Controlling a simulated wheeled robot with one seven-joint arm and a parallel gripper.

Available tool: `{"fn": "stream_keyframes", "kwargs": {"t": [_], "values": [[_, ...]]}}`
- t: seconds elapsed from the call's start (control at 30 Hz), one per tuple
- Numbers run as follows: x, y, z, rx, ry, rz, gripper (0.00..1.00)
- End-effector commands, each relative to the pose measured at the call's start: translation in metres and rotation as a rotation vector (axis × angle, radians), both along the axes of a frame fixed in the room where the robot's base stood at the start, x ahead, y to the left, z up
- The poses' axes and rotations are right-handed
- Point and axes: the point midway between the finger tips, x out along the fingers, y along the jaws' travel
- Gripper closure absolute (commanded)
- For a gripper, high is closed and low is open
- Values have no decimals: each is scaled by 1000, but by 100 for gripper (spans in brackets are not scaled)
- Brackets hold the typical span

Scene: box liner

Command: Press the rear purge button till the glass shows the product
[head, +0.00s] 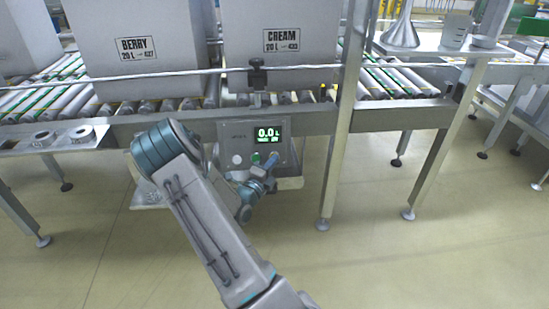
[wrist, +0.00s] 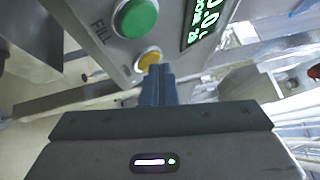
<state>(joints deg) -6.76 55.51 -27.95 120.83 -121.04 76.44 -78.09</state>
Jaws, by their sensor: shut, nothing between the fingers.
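The control panel (head: 240,139) under the conveyor has a lit display (head: 269,134) reading 0.0 L. In the wrist view, a large green button (wrist: 136,18) marked FILL is on the panel. A smaller yellow button (wrist: 148,59) sits beside it, unlabelled as far as I can see. My gripper (wrist: 158,70) is shut and empty, its fingertips at the lower edge of the yellow button. I cannot tell whether they touch it. In the head view my gripper (head: 267,165) is in front of the panel. I cannot make out a button marked purge or the glass.
A box marked BERRY (head: 137,75) and one marked CREAM (head: 284,65) stand on the roller conveyor above. A metal post (head: 342,125) rises right of the panel. A side shelf (head: 50,139) holds metal rings.

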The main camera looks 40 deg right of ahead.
Motion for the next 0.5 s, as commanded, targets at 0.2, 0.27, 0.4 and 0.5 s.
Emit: {"fn": "stream_keyframes", "kwargs": {"t": [0.2,0.27,0.4,0.5], "values": [[0,0,0,1,1,1,100],[0,1,1,1,1,1,100],[-5,4,4,1,2,2,100],[-9,6,6,1,2,2,100]]}}
